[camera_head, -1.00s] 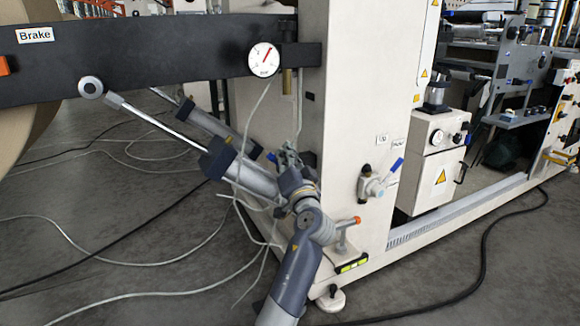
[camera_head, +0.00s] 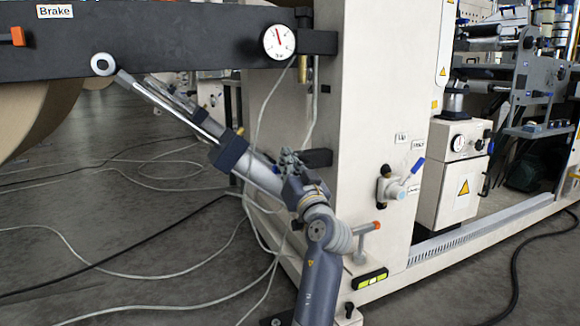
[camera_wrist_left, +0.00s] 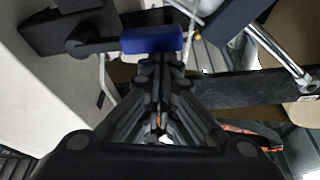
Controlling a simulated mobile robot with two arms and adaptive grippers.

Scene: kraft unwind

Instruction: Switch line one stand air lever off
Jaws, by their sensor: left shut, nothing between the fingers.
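My left gripper (camera_head: 287,155) is shut and empty beside the near side of the white stand (camera_head: 372,120). In the left wrist view the fingertips (camera_wrist_left: 161,62) lie right at the edge of a blue lever handle (camera_wrist_left: 150,40). I cannot tell whether they touch it. The handle sits on a dark arm that runs left to a black block (camera_wrist_left: 62,25) on the stand. In the head view this lever is hidden behind my gripper; a black block (camera_head: 318,158) shows there. The round gauge (camera_head: 278,42) hangs on the black beam. My right gripper is not in view.
A second valve with a blue handle (camera_head: 417,166) is on the stand's front face. An air cylinder (camera_head: 262,175) slants just left of my gripper. An orange-tipped T-handle (camera_head: 368,228) stands below right. Pale hoses (camera_head: 255,235) hang and lie on the floor.

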